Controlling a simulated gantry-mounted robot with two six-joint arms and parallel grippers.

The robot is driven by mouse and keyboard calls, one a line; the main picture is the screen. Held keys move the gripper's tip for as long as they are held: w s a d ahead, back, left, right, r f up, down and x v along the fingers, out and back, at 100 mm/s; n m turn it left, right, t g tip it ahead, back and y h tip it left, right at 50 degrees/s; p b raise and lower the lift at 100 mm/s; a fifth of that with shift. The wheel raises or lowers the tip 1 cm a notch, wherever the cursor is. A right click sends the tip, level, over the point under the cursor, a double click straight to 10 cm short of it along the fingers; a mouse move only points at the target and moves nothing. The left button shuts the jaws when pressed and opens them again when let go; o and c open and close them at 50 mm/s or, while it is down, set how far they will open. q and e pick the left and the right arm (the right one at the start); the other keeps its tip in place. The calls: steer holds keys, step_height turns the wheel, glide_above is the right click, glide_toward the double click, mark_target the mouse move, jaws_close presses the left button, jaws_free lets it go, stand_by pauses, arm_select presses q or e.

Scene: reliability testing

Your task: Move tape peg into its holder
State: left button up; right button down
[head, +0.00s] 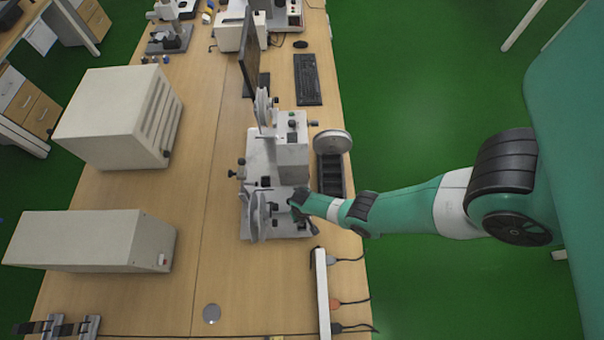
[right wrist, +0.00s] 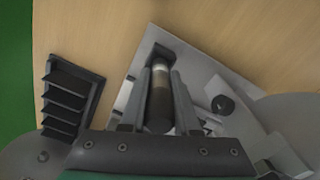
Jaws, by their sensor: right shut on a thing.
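My right gripper (head: 297,204) reaches in from the right over the front of a white bench machine (head: 292,158). In the right wrist view, my right gripper (right wrist: 158,98) is shut on a dark cylinder with a pale band, which looks like the tape peg (right wrist: 160,90). Its far end is close to a dark block on the machine's base plate (right wrist: 205,70); I cannot tell whether they touch. A black slotted rack (head: 331,176) sits beside the machine, and also shows at left in the right wrist view (right wrist: 72,103). Which part is the peg's holder is unclear. My left gripper is not in view.
A round grey disc (head: 333,142) juts out from the machine above the rack. A keyboard (head: 307,79) and monitor (head: 248,52) lie behind. A white power strip (head: 322,292) with cables is in front. Two beige boxes (head: 105,128) (head: 85,240) stand left; bare table lies between.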

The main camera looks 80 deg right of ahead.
stand_by(0.3)
steer(key=shift+f+b, duration=0.8)
steer(key=shift+f+b, duration=0.35)
jaws_free()
stand_by(0.6)
steer(key=shift+r, duration=0.1)
